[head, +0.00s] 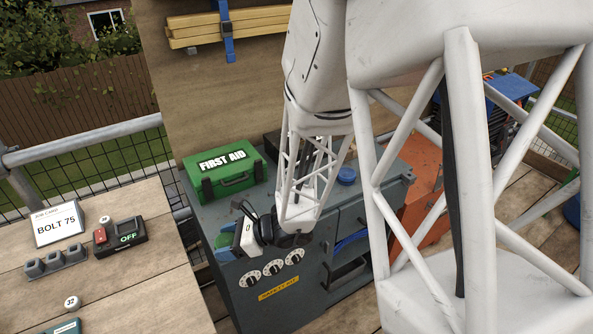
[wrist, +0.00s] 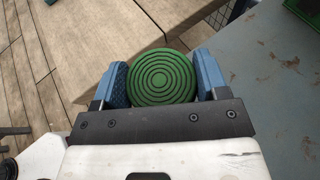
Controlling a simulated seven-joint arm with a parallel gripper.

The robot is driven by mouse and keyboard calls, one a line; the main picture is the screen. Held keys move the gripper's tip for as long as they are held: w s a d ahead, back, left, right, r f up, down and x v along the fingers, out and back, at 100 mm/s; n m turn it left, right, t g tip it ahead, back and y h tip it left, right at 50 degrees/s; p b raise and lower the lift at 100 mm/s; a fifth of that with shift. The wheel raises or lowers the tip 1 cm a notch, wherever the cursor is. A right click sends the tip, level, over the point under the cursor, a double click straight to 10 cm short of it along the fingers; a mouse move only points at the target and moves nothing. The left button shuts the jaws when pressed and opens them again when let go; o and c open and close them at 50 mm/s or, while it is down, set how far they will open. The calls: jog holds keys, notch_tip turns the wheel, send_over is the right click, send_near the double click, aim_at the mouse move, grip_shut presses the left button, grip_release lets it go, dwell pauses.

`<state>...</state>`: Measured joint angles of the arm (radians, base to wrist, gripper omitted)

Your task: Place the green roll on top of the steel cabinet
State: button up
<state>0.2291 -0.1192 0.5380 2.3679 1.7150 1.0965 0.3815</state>
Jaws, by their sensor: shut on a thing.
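The green roll (wrist: 160,77) shows its round end with concentric rings in the wrist view. My gripper (wrist: 162,80) is shut on it, with one blue finger on each side. In the head view a small part of the green roll (head: 226,239) shows beside my gripper (head: 243,232). The grey steel cabinet (head: 210,213) is below, with dials on its front. In the wrist view the cabinet top (wrist: 283,112) lies to the right of the roll. The roll is near the cabinet's left edge; whether it touches the cabinet cannot be told.
A green first aid box (head: 226,172) stands at the back left of the cabinet top. A blue round object (head: 346,176) sits farther right. A wooden bench with a switch box (head: 120,235) and a BOLT 75 card (head: 57,224) is at left.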

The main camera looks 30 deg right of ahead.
jog(key=s+d+m+t+h, duration=0.2)
jog(key=d+m+h, duration=0.1)
jog(key=d, duration=1.2)
jog(key=s+d+r+m+t+h, duration=0.1)
jog(key=s+d+m+t+h, duration=0.1)
jog(key=d, duration=1.2)
jog(key=shift+s+d+r+m+t+h, duration=0.2)
jog(key=shift+d+m+t+h, duration=0.15)
jog(key=shift+m+t+h, duration=0.65)
jog(key=shift+w+y, duration=0.15)
jog(key=shift+y, duration=0.35)
jog(key=w+d, duration=0.2)
jog(key=w, duration=0.2)
jog(key=w+d+f, duration=0.1)
jog(key=w+d, duration=0.2)
jog(key=w, duration=0.2)
jog(key=w+d, duration=0.2)
jog(key=w, duration=0.3)
jog(key=shift+d+f, duration=0.25)
jog(key=shift+d, duration=0.1)
jog(key=shift+s+f+g, duration=0.1)
jog(key=shift+g, duration=0.2)
jog(key=shift+f, duration=1.65)
jog(key=shift+f, duration=0.15)
